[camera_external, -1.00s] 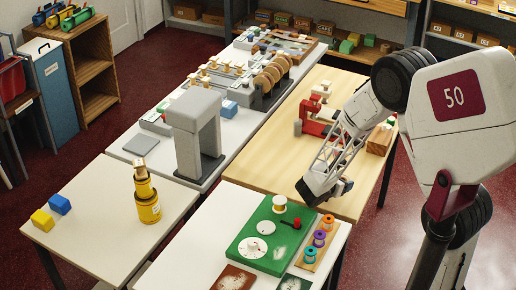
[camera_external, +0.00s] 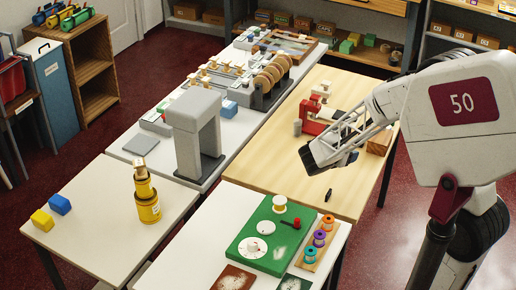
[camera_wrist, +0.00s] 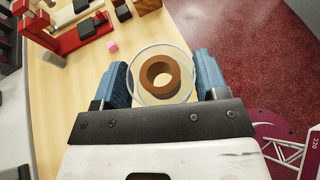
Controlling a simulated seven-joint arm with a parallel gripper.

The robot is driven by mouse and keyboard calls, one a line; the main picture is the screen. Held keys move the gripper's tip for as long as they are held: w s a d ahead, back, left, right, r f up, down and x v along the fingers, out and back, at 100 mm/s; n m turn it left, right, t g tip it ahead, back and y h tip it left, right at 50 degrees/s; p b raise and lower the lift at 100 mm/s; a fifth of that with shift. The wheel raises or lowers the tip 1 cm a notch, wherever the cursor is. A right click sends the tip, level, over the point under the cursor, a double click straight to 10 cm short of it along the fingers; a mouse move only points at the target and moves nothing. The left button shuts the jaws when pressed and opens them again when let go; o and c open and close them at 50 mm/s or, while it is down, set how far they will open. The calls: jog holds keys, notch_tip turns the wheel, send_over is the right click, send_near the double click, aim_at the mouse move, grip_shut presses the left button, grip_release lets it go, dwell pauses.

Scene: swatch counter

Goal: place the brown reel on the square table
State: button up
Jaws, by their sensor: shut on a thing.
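The brown reel (camera_wrist: 148,76), a brown ring with a clear round flange, sits between the blue fingers of my gripper (camera_wrist: 160,80) in the wrist view. My gripper is shut on it. In the outside view my gripper (camera_external: 316,165) is over the wooden table (camera_external: 262,172), and the reel cannot be made out there. A white table (camera_external: 95,222) at the left front looks roughly square.
A front white table (camera_external: 190,250) carries a green board (camera_external: 240,245) and a rack of coloured spools (camera_external: 318,240). A grey arch (camera_external: 192,130) stands tall between my gripper and the left table. A red device (camera_external: 318,125) and a small black piece (camera_external: 328,194) are on the wooden table.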

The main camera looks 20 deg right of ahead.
jog(key=r, duration=1)
jog(key=shift+w+a, duration=0.15)
jog(key=shift+a, duration=0.2)
jog(key=w+a+n+t+y, duration=0.2)
jog(key=w+a+n, duration=0.15)
jog(key=a, duration=0.85)
jog(key=w+a+n+t+y, duration=0.2)
jog(key=w+a+y, duration=0.15)
jog(key=a, duration=0.75)
jog(key=w+a+n+t+y, duration=0.15)
jog(key=w+a, duration=0.25)
jog(key=a, duration=0.8)
jog(key=s+a+n+y, duration=0.3)
jog(key=s+a, duration=0.1)
jog(key=a, duration=1)
jog(key=s+a+n+t+y, duration=0.1)
jog(key=s+a+n+y, duration=0.25)
jog(key=a, duration=1.05)
jog(key=s+a+n+y, duration=0.3)
jog(key=s+a, duration=0.1)
jog(key=a, duration=1.1)
notch_tip(320, 180, down, 18)
jog(key=shift+s, duration=0.2)
jog(key=shift+f, duration=0.1)
